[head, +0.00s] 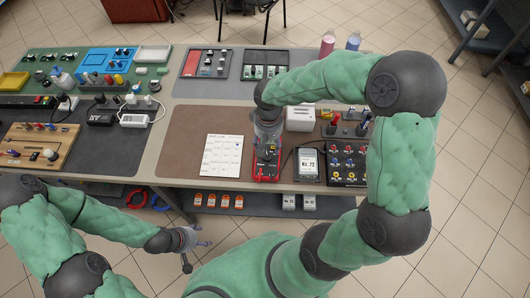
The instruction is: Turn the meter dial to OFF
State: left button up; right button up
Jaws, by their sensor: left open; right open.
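The meter looks like the red device (267,174) lying near the front edge of the brown mat. Its dial is hidden by my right gripper and arm, so its setting cannot be read. My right gripper (267,152) points down over the meter's upper part and is open; whether it touches the dial cannot be told. My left gripper (204,238) is open and empty, low in front of the table and away from the meter.
A white printed sheet (222,156) lies left of the meter. A grey display unit (308,162) and a black panel of colored jacks (348,164) stand to its right. A white box (300,119) is behind. The brown mat's left part is clear.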

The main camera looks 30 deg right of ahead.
aim_at(267, 156)
notch_tip(267, 156, down, 8)
jog(key=shift+w+f+b, duration=0.1)
jog(key=shift+w+b, duration=0.05)
jog(key=shift+b, duration=0.8)
jog(key=c, duration=1.2)
